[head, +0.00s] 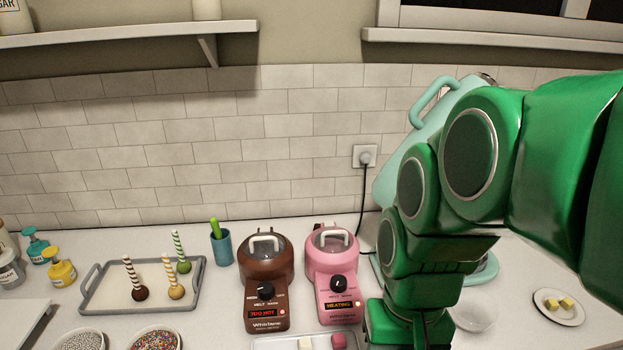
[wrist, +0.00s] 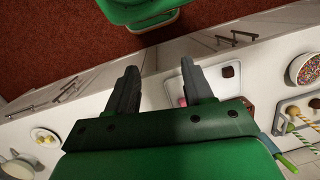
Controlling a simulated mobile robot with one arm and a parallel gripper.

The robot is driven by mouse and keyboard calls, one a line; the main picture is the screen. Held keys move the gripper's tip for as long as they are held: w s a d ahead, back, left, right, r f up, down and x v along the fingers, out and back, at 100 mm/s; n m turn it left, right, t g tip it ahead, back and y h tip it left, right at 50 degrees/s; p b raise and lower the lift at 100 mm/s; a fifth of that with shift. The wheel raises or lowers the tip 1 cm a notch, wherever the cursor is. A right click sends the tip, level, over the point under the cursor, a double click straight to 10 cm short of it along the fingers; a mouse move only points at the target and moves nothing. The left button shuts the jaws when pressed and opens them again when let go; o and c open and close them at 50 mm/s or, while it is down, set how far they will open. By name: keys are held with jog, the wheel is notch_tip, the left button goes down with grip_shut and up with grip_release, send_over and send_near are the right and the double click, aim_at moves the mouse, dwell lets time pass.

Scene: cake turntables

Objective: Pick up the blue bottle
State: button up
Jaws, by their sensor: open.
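A small blue-teal pump bottle (head: 35,247) stands upright at the far left of the counter in the head view, behind a yellow bottle (head: 61,268). I take it to be the blue bottle. It does not show in the wrist view. My gripper (wrist: 160,66) shows in the wrist view with its two dark fingers spread apart and nothing between them. It is over the counter's front edge, far to the right of the bottle. In the head view my green arm reaches down at the right and the fingers are hidden.
A grey tray (head: 103,307) with several cake pops, a teal cup (head: 221,248), a brown melter (head: 266,280) and a pink melter (head: 334,275) stand between arm and bottle. Sprinkle bowls (head: 158,339) are in front. A clear jar (head: 9,269) stands left of the bottle.

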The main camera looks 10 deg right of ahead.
jog(key=w+d+m+t+y, duration=0.25)
jog(key=w+m+y, duration=0.45)
jog(key=w+m, duration=0.5)
jog(key=w+d+m+t+y, duration=0.1)
jog(key=w+d+m+t, duration=0.4)
jog(key=d, duration=0.4)
jog(key=w+d+m+t+y, duration=0.2)
jog(key=w+d+m+t, duration=0.1)
jog(key=d+m, duration=0.5)
notch_tip(320, 180, down, 14)
jog(key=d, duration=0.1)
jog(key=shift+n, duration=0.3)
jog(key=shift+x, duration=3.85)
jog(key=shift+f, duration=0.1)
